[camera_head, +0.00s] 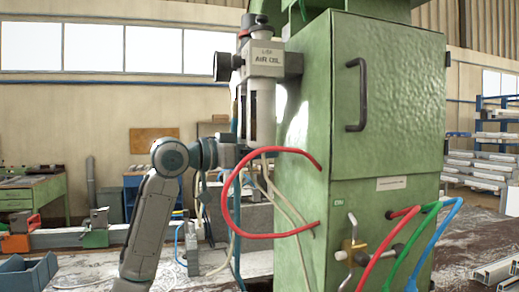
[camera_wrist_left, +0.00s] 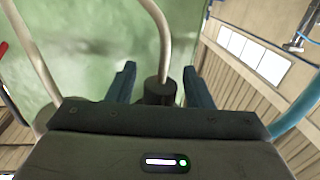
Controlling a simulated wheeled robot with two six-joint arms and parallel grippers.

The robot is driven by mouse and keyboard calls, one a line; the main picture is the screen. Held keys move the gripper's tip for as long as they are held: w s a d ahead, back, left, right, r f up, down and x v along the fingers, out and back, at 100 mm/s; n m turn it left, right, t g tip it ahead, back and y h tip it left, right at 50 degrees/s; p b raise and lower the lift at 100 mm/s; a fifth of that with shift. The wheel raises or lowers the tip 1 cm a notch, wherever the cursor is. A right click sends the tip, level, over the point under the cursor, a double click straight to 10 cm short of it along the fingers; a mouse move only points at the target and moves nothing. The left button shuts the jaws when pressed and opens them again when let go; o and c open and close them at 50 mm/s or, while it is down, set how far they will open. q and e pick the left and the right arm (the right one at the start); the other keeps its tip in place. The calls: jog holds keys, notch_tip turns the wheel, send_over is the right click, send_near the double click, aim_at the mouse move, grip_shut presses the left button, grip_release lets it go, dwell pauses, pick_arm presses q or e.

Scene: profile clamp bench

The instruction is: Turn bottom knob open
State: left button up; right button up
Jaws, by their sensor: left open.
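A grey air unit (camera_head: 262,70) is mounted on the side of the green cabinet, with a black knob on top and a round black part on its left. My left gripper (camera_head: 234,154) is just below the unit's clear and grey bowl, partly hidden by hoses. In the left wrist view, a dark round knob (camera_wrist_left: 160,92) with a pale hose at it stands between the two blue-grey fingers of my left gripper (camera_wrist_left: 158,78). The fingers are open, with a gap visible on both sides of the knob. The knob is not clearly seen in the head view. My right gripper is not in view.
The green cabinet (camera_head: 385,110) fills the right of the view. Red, green and blue hoses (camera_head: 437,240) leave the cabinet front. A workbench (camera_head: 40,190) stands far left.

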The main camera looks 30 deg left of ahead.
pick_arm(q)
jog(key=c, duration=1)
jog(key=shift+m+g+h, duration=0.4)
jog(key=shift+h, duration=0.3)
jog(key=shift+s+d+m+g+h+p, duration=0.15)
jog(key=shift+s+m+g+h+p, duration=0.65)
jog(key=shift+m+g, duration=2.15)
jog(key=shift+w+d+m+g+h+p, duration=0.15)
jog(key=shift+m+g+h+p, duration=0.3)
jog(key=shift+m+g+h, duration=2.35)
jog(key=shift+s+d+m+g+y+p, duration=0.15)
jog(key=shift+s+m+g+y+p, duration=0.35)
jog(key=shift+m+g, duration=2.55)
jog(key=n+g, duration=0.2)
jog(key=g, duration=0.1)
jog(key=shift+n, duration=0.3)
